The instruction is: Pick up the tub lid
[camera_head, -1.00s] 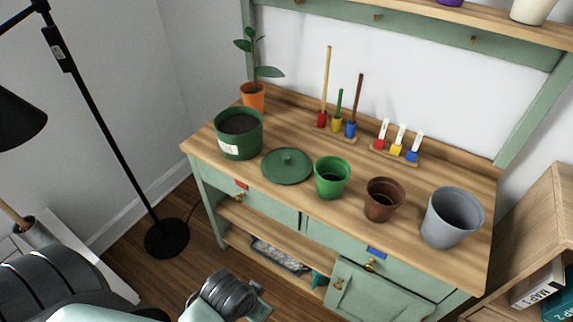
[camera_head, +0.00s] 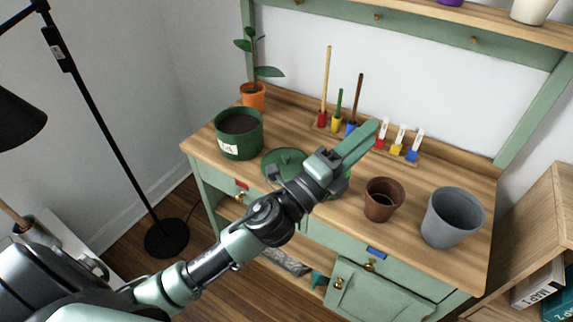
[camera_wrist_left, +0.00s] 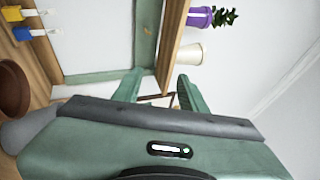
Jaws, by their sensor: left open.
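The tub lid is a round dark green disc with a small knob (camera_head: 284,161). It lies flat on the wooden bench top, right of the dark green tub (camera_head: 239,144), which holds dark soil. My left gripper (camera_head: 369,140) is open and empty, raised above the bench and pointing to the upper right, past the lid. My forearm covers the lid's lower right part and most of the green pot. In the left wrist view the two green fingers (camera_wrist_left: 158,88) stand apart with nothing between them; the lid is not in that view. My right gripper is not in view.
A brown pot (camera_head: 383,203) and a grey pot (camera_head: 451,222) stand on the right of the bench. Coloured tools (camera_head: 336,122) and small labelled blocks (camera_head: 397,146) stand at the back. An orange pot with a plant (camera_head: 253,96) is at the back left.

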